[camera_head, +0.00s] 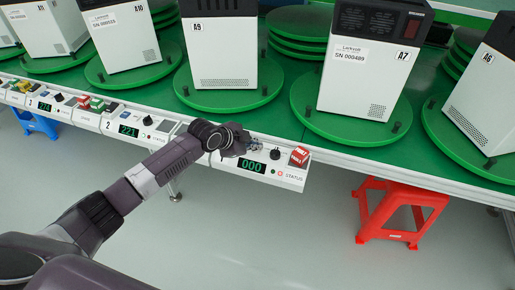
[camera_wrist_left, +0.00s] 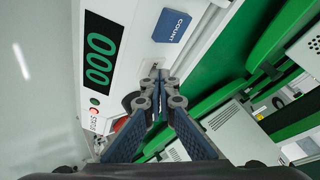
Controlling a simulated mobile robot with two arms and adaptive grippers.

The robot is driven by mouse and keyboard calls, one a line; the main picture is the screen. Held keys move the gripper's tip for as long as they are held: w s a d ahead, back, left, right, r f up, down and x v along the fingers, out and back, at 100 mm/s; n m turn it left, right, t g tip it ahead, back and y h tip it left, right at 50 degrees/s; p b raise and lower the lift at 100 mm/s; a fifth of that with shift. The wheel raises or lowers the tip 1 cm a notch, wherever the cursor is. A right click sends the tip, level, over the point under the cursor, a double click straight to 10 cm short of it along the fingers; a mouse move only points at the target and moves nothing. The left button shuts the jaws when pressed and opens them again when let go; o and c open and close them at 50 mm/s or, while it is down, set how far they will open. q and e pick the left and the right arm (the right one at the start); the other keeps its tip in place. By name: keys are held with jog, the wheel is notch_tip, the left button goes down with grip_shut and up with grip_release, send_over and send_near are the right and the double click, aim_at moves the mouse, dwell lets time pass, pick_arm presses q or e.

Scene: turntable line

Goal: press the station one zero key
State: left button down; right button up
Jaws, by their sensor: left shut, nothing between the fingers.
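My left gripper (camera_head: 243,143) is over the nearest control panel (camera_head: 222,162), whose display (camera_head: 251,165) reads 000. In the left wrist view the gripper (camera_wrist_left: 160,78) is shut and empty, its tips at the panel just below a blue COUNT key (camera_wrist_left: 172,25). My right gripper is out of view.
A black knob (camera_head: 275,154) and a red key (camera_head: 299,156) are right of the gripper. Panel 2 (camera_head: 106,125) reads 221. White units such as A9 (camera_head: 222,50) stand on green turntables (camera_head: 228,97) behind. A red stool (camera_head: 400,202) is below the line.

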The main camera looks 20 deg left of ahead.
pick_arm(q)
jog(key=shift+r+p, duration=0.8)
notch_tip(320, 180, up, 5)
jog(key=p, duration=0.4)
jog(key=shift+r+p, duration=0.1)
jog(key=shift+p, duration=0.25)
